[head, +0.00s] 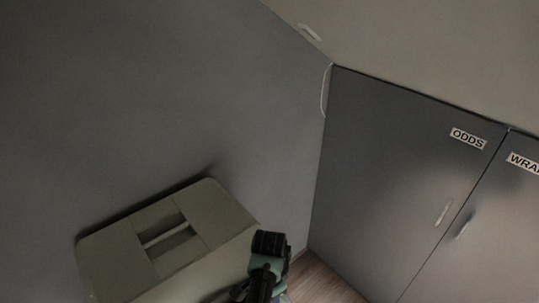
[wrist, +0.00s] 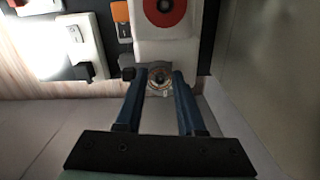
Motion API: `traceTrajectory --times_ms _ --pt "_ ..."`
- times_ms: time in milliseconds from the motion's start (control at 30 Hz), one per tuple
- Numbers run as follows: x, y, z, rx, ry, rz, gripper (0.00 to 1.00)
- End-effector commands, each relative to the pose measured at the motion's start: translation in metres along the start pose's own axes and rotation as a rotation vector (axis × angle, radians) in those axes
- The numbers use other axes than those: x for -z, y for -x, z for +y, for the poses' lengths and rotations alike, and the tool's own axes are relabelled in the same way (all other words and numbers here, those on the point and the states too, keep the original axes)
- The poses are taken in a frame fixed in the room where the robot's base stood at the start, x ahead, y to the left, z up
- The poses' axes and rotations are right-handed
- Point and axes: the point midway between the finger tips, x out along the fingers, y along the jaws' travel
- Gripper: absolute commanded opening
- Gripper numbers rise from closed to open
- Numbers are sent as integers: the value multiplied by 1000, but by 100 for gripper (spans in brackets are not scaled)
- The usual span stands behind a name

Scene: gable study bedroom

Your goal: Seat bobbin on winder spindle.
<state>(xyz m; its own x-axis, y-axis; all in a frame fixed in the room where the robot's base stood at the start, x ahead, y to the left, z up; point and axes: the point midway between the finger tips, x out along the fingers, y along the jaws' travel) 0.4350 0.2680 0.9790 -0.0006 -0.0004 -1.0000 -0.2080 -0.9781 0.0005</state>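In the wrist view, my gripper (wrist: 160,76) has two blue fingers pointing away from the camera. A small round piece with a pale metallic rim and dark centre, which looks like the bobbin (wrist: 159,78), fills the gap between the fingertips, with a finger against each side. Just beyond it is a white body (wrist: 150,50) with a red disc (wrist: 165,9) that has a dark centre. I cannot make out the winder spindle; the fingertips and round piece may hide it. The head view shows neither the bobbin nor the fingertips.
The wrist view shows an orange-topped item (wrist: 121,14), a bright white panel (wrist: 74,42) and small dark blocks beside the white body. In the head view, a grey-green box-like piece (head: 110,262) stands by the wall, left of cupboard doors (head: 385,170) labelled ODDS and WRA….

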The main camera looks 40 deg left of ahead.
Motion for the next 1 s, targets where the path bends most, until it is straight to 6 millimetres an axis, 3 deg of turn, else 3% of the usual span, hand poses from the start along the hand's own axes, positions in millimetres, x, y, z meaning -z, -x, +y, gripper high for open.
traceTrajectory --times_ms 33,200,767,1000 --pt "0 0 0 0 0 0 47" --pt "0 1 0 0 0 1 73" --pt "1 1 3 -7 -4 -1 73" --pt "1 26 1 -2 -3 3 73"
